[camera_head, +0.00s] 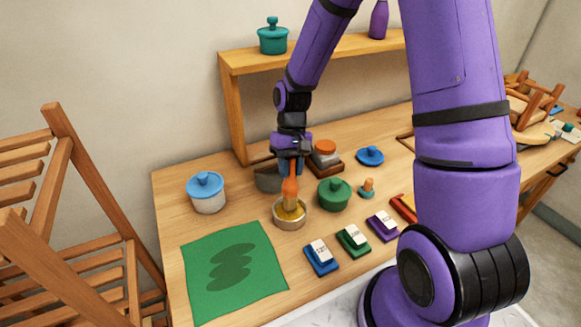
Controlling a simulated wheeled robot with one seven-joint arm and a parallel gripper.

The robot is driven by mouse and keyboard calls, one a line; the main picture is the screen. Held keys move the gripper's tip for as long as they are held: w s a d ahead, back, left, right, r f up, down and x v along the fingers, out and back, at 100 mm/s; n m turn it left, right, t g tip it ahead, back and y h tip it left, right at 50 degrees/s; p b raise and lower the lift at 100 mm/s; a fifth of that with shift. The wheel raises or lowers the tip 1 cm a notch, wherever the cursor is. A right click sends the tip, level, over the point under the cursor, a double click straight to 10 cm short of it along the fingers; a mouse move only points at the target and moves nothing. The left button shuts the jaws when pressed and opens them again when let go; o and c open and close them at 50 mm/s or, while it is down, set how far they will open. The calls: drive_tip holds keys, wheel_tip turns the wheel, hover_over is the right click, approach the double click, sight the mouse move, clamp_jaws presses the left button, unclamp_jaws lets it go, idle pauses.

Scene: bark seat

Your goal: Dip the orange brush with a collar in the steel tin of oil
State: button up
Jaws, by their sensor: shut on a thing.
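The steel tin of oil (290,223) stands on the wooden table, with yellow oil showing inside its rim. My gripper (289,170) points down above the tin and is shut on the orange brush (290,188). The brush is roughly upright, and its lower end is over or inside the tin's opening. I cannot tell how deep the tip is in the oil. The collar is not clear at this size.
A green lidded pot (334,194) stands close right of the tin. A grey container (268,179) is just behind. A white pot with a blue lid (206,192) stands left. A green cloth (232,270) lies front left. Several labelled blocks (353,240) lie front right.

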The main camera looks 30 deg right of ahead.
sight(291, 158)
drive_tip(key=shift+f, duration=0.45)
idle(1.3)
drive_tip(key=shift+r, duration=3.5)
drive_tip(key=shift+s, duration=0.1)
